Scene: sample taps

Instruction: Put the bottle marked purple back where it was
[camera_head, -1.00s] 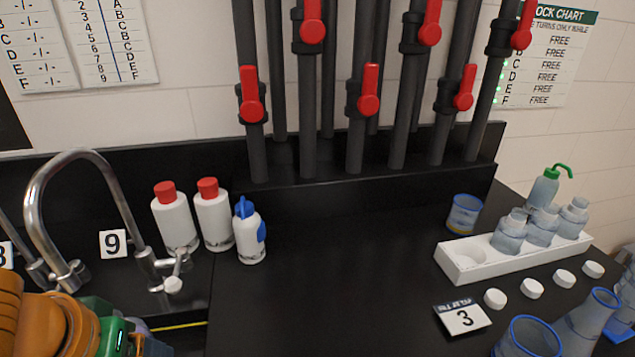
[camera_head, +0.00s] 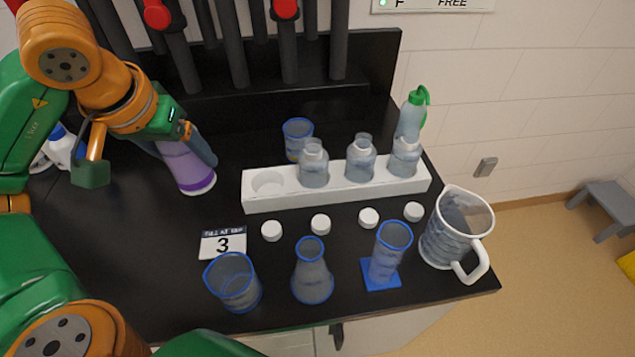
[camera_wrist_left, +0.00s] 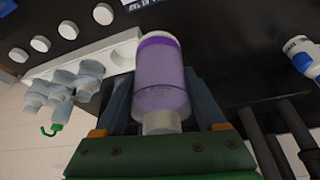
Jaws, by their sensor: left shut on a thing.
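The bottle marked purple (camera_head: 186,172) is in my left gripper (camera_head: 188,152), left of the white rack (camera_head: 345,193) in the head view. Its purple body also fills the middle of the left wrist view (camera_wrist_left: 160,75), with the pale cap end toward the palm and a finger on each side. My left gripper is shut on it. I cannot tell whether its base touches the counter. The rack has an empty round hole (camera_head: 268,183) at its left end and three clear bottles in the other places. My right gripper is not in view.
Several white caps (camera_head: 320,224) lie before the rack. The card marked 3 (camera_head: 223,243), a beaker (camera_head: 233,284), a flask (camera_head: 312,272), a cylinder (camera_head: 386,257) and a jug (camera_head: 455,229) stand in front. A small beaker (camera_head: 297,137) and a green-topped bottle (camera_head: 411,118) are behind.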

